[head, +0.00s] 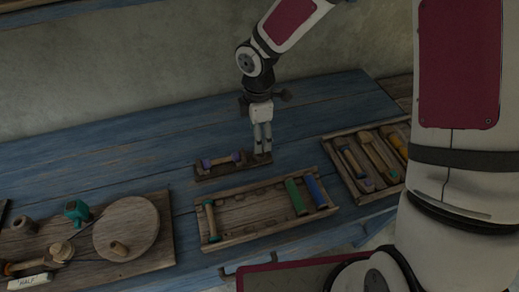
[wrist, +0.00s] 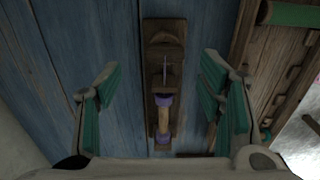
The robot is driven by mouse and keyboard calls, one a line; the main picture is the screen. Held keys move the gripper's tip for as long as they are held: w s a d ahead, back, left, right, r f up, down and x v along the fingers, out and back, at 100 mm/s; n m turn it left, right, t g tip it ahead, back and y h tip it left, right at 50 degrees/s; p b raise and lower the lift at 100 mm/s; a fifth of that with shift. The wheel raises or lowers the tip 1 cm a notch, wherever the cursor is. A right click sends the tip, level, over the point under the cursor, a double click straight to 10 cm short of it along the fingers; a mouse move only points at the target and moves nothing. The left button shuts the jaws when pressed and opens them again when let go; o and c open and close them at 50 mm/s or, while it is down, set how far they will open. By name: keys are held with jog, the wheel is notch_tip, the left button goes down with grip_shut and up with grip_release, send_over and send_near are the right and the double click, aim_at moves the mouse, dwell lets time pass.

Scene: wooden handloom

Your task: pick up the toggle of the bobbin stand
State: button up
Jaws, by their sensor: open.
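The bobbin stand (head: 205,174) is a small dark wooden board on the blue table, below and left of my gripper (head: 262,148). A short wooden piece with purple ends (head: 222,160) lies along it. In the wrist view the stand (wrist: 152,62) runs up the middle, with a thin upright pin near its centre and a block at its far end. The purple-ended piece (wrist: 163,120) is nearer the camera. I cannot tell for sure which part is the toggle. My gripper (wrist: 161,68) is open and empty, its teal-padded fingers on either side of the stand.
A wooden tray (head: 256,235) with green and blue spools lies in front of the stand. Another tray (head: 366,198) with several tools is at the right. A board with a round wooden disc (head: 126,228) is at the left. Bare blue table lies behind the stand.

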jog(key=shift+s+d+f, duration=0.1)
jog(key=shift+s+f, duration=0.05)
jog(key=shift+f, duration=1.25)
jog(key=shift+s+d+f, duration=0.1)
jog(key=shift+s+f, duration=0.05)
jog(key=shift+f, duration=1.2)
jog(key=c, duration=0.9)
